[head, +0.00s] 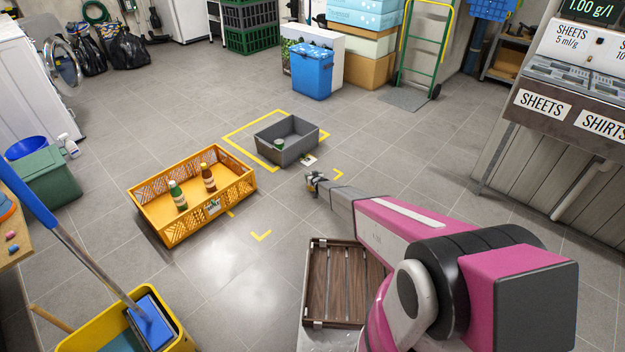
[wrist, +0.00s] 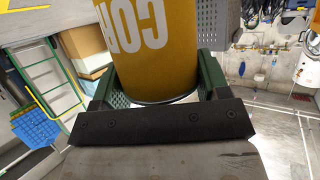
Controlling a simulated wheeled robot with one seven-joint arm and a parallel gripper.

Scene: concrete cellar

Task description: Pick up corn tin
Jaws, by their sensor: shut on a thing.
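The corn tin (wrist: 155,45) is a yellow-orange cylinder with white letters, upside down in the wrist view. My gripper (wrist: 156,82) has its green fingers on either side of the tin and is shut on it. The tin's far end runs out of the wrist view. In the head view my gripper (head: 314,183) is small, at the far end of my arm, just in front of the grey crate. I cannot make out the tin clearly there.
A grey crate (head: 303,146) with a green-and-white tin (head: 279,144) stands inside yellow floor marks. A yellow crate (head: 160,225) with two bottles is to its left. A wooden slatted crate (head: 318,285) is beside my arm. Tiled floor between them is clear.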

